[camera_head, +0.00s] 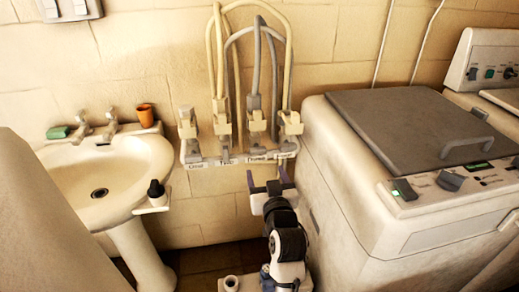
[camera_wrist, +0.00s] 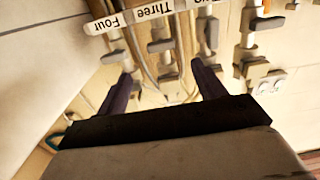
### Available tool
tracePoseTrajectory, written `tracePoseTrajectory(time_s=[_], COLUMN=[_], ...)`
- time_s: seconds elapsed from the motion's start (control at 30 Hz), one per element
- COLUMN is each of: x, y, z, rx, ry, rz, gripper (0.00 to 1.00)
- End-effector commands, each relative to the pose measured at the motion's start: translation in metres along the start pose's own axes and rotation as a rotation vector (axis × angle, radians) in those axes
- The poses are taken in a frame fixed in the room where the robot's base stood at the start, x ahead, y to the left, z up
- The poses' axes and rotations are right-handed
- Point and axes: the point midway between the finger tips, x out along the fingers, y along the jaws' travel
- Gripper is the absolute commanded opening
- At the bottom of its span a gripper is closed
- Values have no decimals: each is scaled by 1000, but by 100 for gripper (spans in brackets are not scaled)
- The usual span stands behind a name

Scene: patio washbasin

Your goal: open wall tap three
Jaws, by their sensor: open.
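Wall tap three (camera_head: 256,126) is on the white rail above its label, third from the left in the head view. It has a grey body and a hose rising from it. In the wrist view, wall tap three (camera_wrist: 161,46) shows past the label "Three" (camera_wrist: 152,10), with a grey crosspiece. My gripper (camera_head: 268,177) is open and empty, just below the rail, under taps three and four. Its two dark purple fingers (camera_wrist: 163,80) stand apart in the wrist view, with tap three's line between them. I see no contact with the tap.
Wall tap four (camera_head: 290,125) is close on the right, wall tap two (camera_head: 222,125) on the left. A grey-lidded washing machine (camera_head: 350,160) stands right of my arm. A washbasin (camera_head: 65,175) is left, with a dark bottle (camera_head: 156,190) at its edge.

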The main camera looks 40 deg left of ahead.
Motion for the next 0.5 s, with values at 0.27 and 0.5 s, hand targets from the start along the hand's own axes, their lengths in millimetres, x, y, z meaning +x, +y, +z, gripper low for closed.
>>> tracePoseTrajectory(time_s=[0.27, 0.5], x=[61, 93], y=[-1, -1], z=[-5, -3], rx=[0, 0], ry=[2, 3], rz=[-1, 0], gripper=[69, 69])
